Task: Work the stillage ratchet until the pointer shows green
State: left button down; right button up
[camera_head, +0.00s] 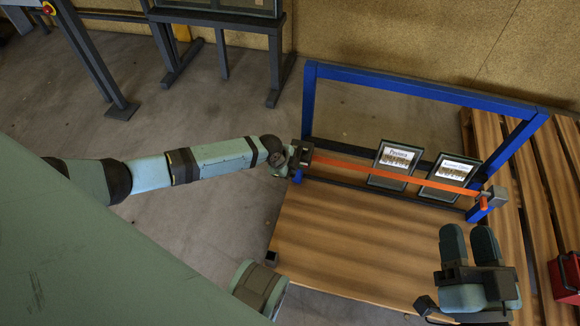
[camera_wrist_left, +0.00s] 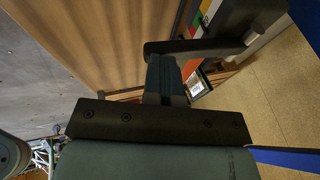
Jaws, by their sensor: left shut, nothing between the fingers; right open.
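The stillage (camera_head: 425,88) has a blue frame on a wooden deck. An orange strap (camera_head: 390,171) runs across it, in front of two framed panes (camera_head: 393,164) (camera_head: 450,178) with labels. The dark ratchet (camera_head: 303,152) sits at the strap's left end. My left gripper (camera_head: 286,160) is at the ratchet. In the left wrist view its shut, empty fingers (camera_wrist_left: 164,68) lie against or close to a dark lever bar (camera_wrist_left: 205,45); contact is unclear. Red and green patches (camera_wrist_left: 190,47) show behind the bar, but I cannot read a pointer. My right gripper (camera_head: 469,244) is open above the deck's right part.
A grey block (camera_head: 494,197) ends the strap at the right. Wooden pallets (camera_head: 545,190) and a red box (camera_head: 566,278) stand at the right. A dark-legged stand (camera_head: 217,20) is behind at the upper left. The deck's front is clear.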

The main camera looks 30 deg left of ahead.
pick_arm(q)
notch_tip(320, 180, up, 2)
jog(key=shift+s+r+p, duration=0.1)
jog(key=shift+p, duration=0.6)
notch_tip(320, 180, up, 2)
jog(key=p, duration=0.2)
jog(key=shift+s+r+p, duration=0.15)
jog(key=shift+r+p, duration=0.05)
jog(key=shift+p, duration=0.15)
jog(key=p+v, duration=0.2)
jog(key=v, duration=0.6)
jog(key=shift+s+r+p, duration=0.2)
jog(key=shift+s+p, duration=0.15)
jog(key=shift+s, duration=0.15)
pick_arm(e)
jog(key=s+d+f+g+h, duration=0.1)
jog(key=d+f+g+h, duration=0.2)
jog(key=f, duration=0.4)
jog(key=shift+d+f+m+g+h, duration=0.25)
jog(key=shift+d+m+g+h, duration=0.1)
jog(key=shift+g+h, duration=0.2)
pick_arm(q)
jog(key=shift+a, duration=0.15)
